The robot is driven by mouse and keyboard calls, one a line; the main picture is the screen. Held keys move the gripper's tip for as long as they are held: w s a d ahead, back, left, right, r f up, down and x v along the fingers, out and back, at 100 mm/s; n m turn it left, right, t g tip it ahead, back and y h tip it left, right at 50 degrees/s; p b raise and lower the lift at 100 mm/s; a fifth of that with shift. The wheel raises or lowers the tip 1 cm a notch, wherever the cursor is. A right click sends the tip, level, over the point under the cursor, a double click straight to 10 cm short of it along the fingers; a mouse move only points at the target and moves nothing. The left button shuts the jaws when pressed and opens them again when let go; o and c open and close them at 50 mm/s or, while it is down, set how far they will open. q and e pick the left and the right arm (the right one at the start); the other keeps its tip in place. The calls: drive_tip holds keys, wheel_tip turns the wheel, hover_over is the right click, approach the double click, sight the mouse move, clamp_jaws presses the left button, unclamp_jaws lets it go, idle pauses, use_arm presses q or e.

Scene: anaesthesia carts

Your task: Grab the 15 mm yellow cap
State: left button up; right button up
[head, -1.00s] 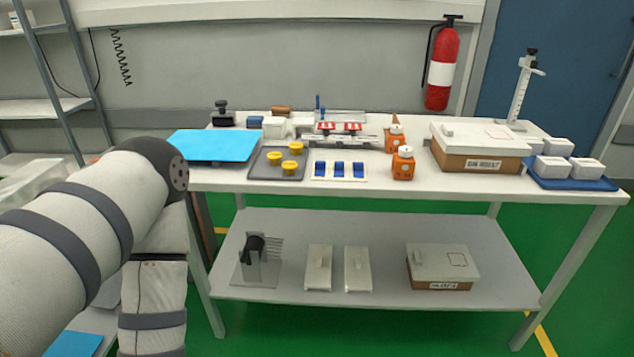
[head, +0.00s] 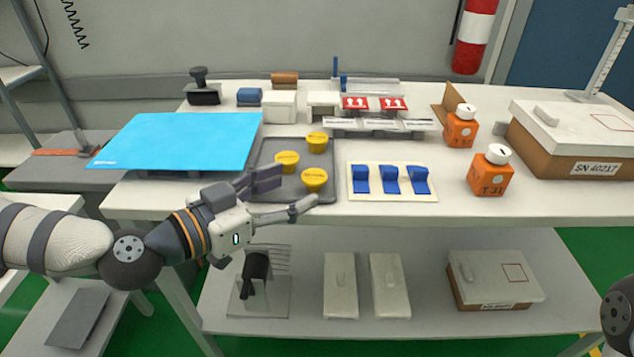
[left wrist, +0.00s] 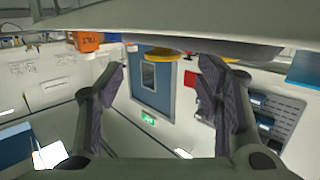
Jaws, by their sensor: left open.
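Three yellow caps stand on a dark grey tray (head: 262,187) at the front of the table top: a rear cap (head: 317,141), a left cap (head: 286,161) and a front cap (head: 314,180). Their top markings are too small to read, so I cannot tell which is 15 mm. My left gripper (head: 293,192) is open and empty at the tray's front left edge, its fingers pointing right, close to the front cap. In the left wrist view the open fingers (left wrist: 172,108) frame an empty gap, with a yellow cap (left wrist: 160,55) beyond. My right gripper is out of view.
A blue panel (head: 180,140) lies left of the tray. A white holder with blue clips (head: 391,181) stands right of it, then orange bottles (head: 490,174). Red-marked blocks (head: 375,104) are behind. The lower shelf (head: 420,318) holds boxes.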

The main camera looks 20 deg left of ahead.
sight(308, 179)
use_arm(q)
drive_tip(key=x, duration=0.5)
drive_tip(key=shift+w, duration=0.1)
drive_tip(key=shift+a, duration=0.1)
drive_tip(key=c, duration=1)
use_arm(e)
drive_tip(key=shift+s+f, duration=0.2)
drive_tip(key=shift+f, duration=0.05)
